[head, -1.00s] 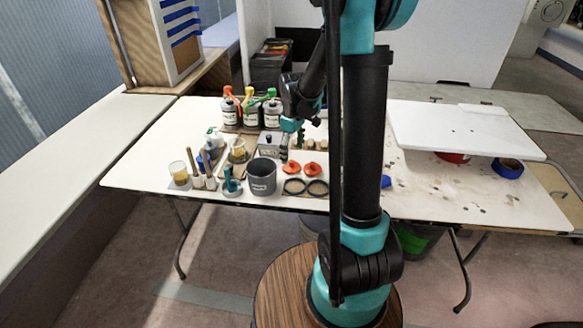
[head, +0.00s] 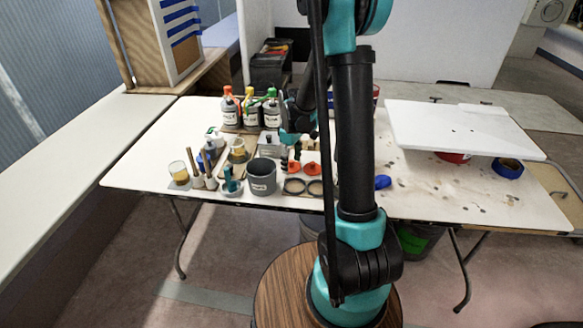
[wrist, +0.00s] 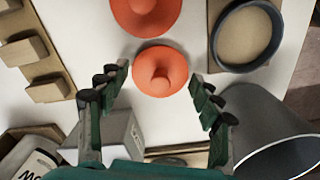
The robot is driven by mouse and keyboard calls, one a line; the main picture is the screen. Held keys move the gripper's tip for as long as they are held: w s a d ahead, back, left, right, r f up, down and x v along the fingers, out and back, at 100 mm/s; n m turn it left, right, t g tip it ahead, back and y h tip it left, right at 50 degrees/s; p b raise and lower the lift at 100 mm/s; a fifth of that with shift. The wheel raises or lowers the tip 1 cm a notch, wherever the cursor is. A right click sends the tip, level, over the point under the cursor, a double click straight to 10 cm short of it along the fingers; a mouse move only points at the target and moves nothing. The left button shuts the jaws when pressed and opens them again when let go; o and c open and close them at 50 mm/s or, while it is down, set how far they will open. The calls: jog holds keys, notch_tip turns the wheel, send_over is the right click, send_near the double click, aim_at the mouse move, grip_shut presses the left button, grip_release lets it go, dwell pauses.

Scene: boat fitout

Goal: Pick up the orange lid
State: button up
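Two orange lids with round knobs lie side by side on the white table, the left one (head: 294,168) and the right one (head: 311,169) in the head view. In the wrist view, the near lid (wrist: 160,72) shows between the fingertips of my gripper (wrist: 158,76), and the other lid (wrist: 146,12) is at the top edge. My gripper is open and empty, its fingers spread on either side of the near lid. Its height above the lid is hard to tell. In the head view my gripper (head: 291,152) is just behind the left lid, partly hidden by my arm.
A grey pot (head: 262,177) stands left of the lids; its rim shows close by in the wrist view (wrist: 280,155). Dark rings (head: 294,186) lie in front. A grey box (head: 269,142) and labelled bottles (head: 250,110) stand behind. Wooden blocks (wrist: 30,48) are near.

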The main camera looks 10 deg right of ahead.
jog(key=c, duration=0.4)
jog(key=shift+o, duration=0.2)
jog(key=shift+r, duration=0.15)
